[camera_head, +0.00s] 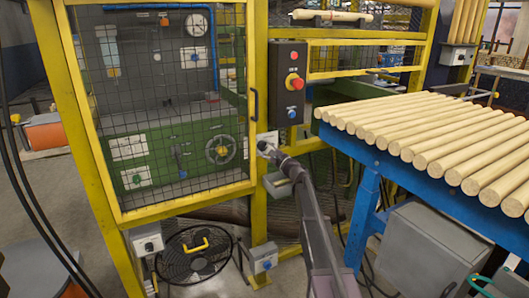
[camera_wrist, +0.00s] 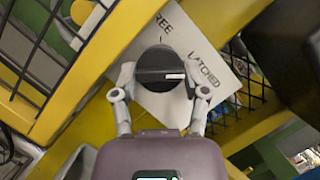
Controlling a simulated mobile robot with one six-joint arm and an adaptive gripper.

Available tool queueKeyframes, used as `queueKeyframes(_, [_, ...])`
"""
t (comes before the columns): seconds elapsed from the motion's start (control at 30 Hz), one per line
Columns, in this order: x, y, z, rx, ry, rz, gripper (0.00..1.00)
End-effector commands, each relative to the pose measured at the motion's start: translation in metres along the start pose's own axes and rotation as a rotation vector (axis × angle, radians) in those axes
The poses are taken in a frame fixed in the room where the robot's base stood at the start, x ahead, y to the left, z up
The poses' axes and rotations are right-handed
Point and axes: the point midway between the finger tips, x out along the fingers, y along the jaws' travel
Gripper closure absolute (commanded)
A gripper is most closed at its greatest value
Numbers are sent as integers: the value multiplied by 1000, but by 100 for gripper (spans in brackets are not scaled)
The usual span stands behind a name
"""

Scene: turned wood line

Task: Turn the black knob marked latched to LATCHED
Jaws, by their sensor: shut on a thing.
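The round black knob (camera_wrist: 158,62) sits on a pale plate (camera_wrist: 215,62) printed FREE above it and LATCHED to its right in the wrist view. A short white mark on the knob's right half points right, toward the LATCHED side. My gripper (camera_wrist: 160,78) is shut on the knob, one finger on its left and one on its right. In the head view, my gripper (camera_head: 266,148) is at the plate (camera_head: 268,138) on the yellow post beside the mesh door; it hides the knob there.
The yellow-framed mesh door (camera_head: 165,205) is to the left of my gripper. A black control box (camera_head: 290,60) with a red button is above. A blue table (camera_head: 350,150) bearing several wooden rods stands close on the right. A grey cabinet (camera_head: 425,245) is below it.

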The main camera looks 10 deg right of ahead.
Motion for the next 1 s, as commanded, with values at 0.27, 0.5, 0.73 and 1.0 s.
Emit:
queueKeyframes(0.27, [-2, 1, -1, 60, 4, -27, 89])
queueKeyframes(0.5, [-2, 1, -1, 65, 3, -28, 89])
queueKeyframes(0.73, [-1, 1, 0, 65, 2, -27, 27])
queueKeyframes(1.0, [0, 1, 0, 65, 0, -27, 27])
